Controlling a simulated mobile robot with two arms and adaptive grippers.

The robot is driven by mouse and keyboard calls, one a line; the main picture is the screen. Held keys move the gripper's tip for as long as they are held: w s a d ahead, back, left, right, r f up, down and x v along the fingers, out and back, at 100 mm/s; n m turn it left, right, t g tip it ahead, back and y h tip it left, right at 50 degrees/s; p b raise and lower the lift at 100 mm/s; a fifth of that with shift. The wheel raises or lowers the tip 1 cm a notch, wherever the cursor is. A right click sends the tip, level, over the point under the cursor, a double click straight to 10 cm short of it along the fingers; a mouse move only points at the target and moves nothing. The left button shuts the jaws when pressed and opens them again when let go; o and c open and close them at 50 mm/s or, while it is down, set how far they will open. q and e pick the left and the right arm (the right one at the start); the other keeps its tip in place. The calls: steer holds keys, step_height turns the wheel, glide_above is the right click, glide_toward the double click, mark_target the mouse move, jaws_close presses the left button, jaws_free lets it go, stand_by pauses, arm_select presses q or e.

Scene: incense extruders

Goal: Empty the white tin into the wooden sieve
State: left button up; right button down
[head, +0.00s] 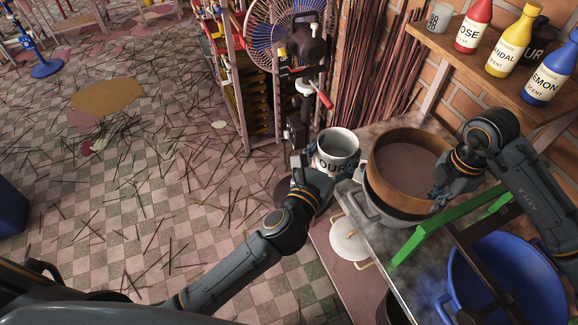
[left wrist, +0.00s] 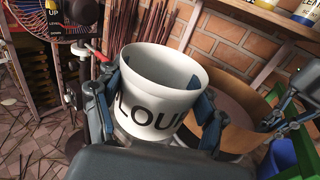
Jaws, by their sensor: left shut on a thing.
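The white tin (head: 338,150) with dark lettering is in my left gripper (head: 326,168), whose fingers close on its sides. In the left wrist view the tin (left wrist: 158,105) stands between the fingers (left wrist: 160,112), mouth up. I see its pale inner wall, but cannot make out its contents. The wooden sieve (head: 375,178) is a round brown hoop just right of the tin, resting over a grey metal basin. It also shows in the left wrist view (left wrist: 238,118). My right gripper (head: 447,180) is at the sieve's right rim; its jaws are too hidden to judge.
The sieve and basin stand on a grey bench (head: 385,240). A green bar (head: 425,232) and a large blue tub (head: 510,270) lie in front. A shelf with red (head: 473,28), yellow (head: 512,45) and blue (head: 550,72) bottles is above right. A fan (head: 283,32) stands behind.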

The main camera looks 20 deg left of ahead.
arm_select(q)
steer(key=w+d+r+m+g+h, duration=0.1)
steer(key=w+d+r+m+h, duration=0.1)
steer(key=d+m, duration=0.7)
steer(key=w+d+r+m+g+h, duration=0.1)
steer(key=w+d+m+h, duration=0.2)
steer(key=d+m, duration=0.6)
steer(key=shift+w+r+m, duration=0.4)
steer(key=shift+w+m, duration=0.3)
steer(key=shift+m, duration=2.4)
steer(key=shift+g+h, duration=0.3)
steer(key=shift+h, duration=0.1)
steer(key=shift+s+d+m, duration=0.15)
steer(key=shift+d+m, duration=0.05)
steer(key=shift+m, duration=0.3)
steer(key=shift+s+d+m, duration=0.15)
steer(key=shift+d+m, duration=0.05)
steer(key=shift+m, duration=0.4)
